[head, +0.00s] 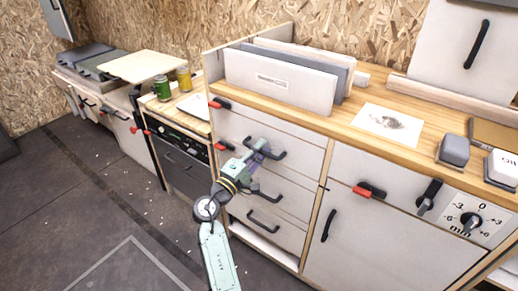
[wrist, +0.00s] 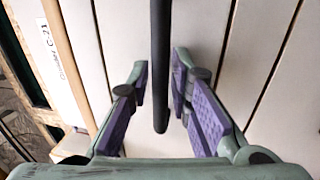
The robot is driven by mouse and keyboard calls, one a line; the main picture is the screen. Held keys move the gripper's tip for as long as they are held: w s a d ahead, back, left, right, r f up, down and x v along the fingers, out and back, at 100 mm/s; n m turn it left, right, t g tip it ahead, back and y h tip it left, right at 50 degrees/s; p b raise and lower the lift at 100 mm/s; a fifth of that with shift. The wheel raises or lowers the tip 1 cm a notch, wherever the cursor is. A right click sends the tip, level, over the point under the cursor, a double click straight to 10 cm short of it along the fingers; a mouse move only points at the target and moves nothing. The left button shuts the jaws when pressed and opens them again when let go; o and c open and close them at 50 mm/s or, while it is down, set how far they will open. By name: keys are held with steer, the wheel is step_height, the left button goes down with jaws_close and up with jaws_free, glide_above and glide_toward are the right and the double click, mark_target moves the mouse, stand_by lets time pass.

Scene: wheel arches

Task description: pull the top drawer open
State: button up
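The white top drawer (head: 296,138) is in the drawer stack at the middle of the head view, and its front looks flush with the cabinet. Its dark bar handle (head: 277,155) is partly hidden by my gripper (head: 261,147). In the wrist view the handle (wrist: 160,65) runs down between the two purple-padded fingers of my gripper (wrist: 159,82). The fingers are open, one on each side of the bar, with a narrow gap to it on both sides. I see no clear contact.
Lower drawers with dark handles (head: 264,222) sit below. A cabinet door (head: 375,240) is to the right, and an oven (head: 183,165) to the left. The wooden worktop (head: 345,128) above carries upright panels (head: 275,85) and a paper sheet (head: 388,124). The floor (head: 90,215) in front is clear.

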jaws_close()
stand_by(0.7)
